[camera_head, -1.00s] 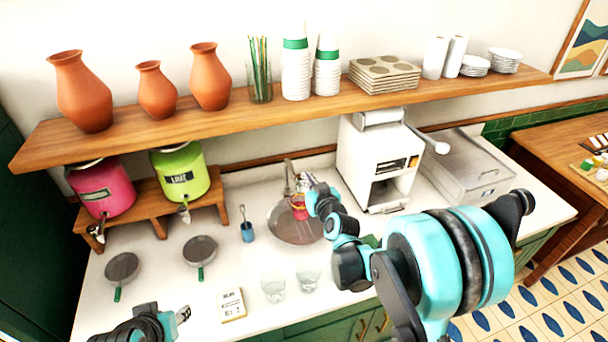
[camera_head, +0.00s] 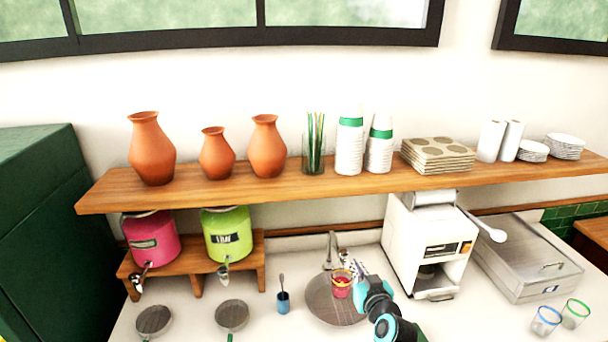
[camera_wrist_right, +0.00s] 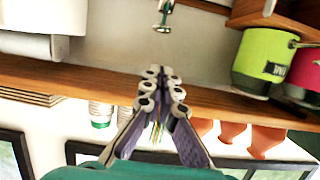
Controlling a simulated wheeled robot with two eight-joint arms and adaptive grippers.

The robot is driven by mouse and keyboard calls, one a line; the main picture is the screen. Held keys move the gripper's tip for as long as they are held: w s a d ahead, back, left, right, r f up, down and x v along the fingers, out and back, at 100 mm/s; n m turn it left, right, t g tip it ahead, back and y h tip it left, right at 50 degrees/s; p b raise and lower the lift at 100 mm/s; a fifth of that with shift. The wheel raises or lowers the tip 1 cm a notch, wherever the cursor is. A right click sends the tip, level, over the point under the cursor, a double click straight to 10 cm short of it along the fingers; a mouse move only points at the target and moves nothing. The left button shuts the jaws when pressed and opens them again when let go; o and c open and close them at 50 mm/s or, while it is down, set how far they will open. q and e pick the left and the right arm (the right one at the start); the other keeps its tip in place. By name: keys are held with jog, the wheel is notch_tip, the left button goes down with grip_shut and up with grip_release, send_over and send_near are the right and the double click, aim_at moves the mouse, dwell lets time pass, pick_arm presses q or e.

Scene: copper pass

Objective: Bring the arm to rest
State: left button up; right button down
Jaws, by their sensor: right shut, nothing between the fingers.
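My right gripper (camera_head: 356,268) is over the round sink basin (camera_head: 322,308) in the head view, just behind and beside a red cup with a yellow rim (camera_head: 342,288). I cannot tell whether it touches the cup. In the right wrist view, which looks upside down, the right gripper's fingers (camera_wrist_right: 162,78) come together at the tips with nothing between them. My right arm comes up from the bottom edge of the head view. My left gripper is out of view.
A wooden shelf (camera_head: 290,187) spans above the counter. The tap (camera_head: 332,250) stands behind the basin. A white machine (camera_head: 425,245) is close on the right. Pink (camera_head: 152,238) and green (camera_head: 228,236) dispensers are left. Two rimmed glasses (camera_head: 546,321) (camera_head: 574,313) stand far right.

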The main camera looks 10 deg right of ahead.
jog(key=s+a+f+g+b, duration=0.1)
jog(key=s+f+g+b, duration=0.3)
jog(key=s+f+b, duration=0.4)
jog(key=s+a+f+g+b, duration=0.2)
jog(key=s+f+g+b, duration=0.2)
jog(key=s+f+b, duration=0.4)
jog(key=s+f, duration=0.4)
jog(key=s, duration=0.5)
jog(key=shift+s+h+b, duration=0.25)
jog(key=shift+h+b, duration=0.05)
jog(key=shift+h, duration=0.1)
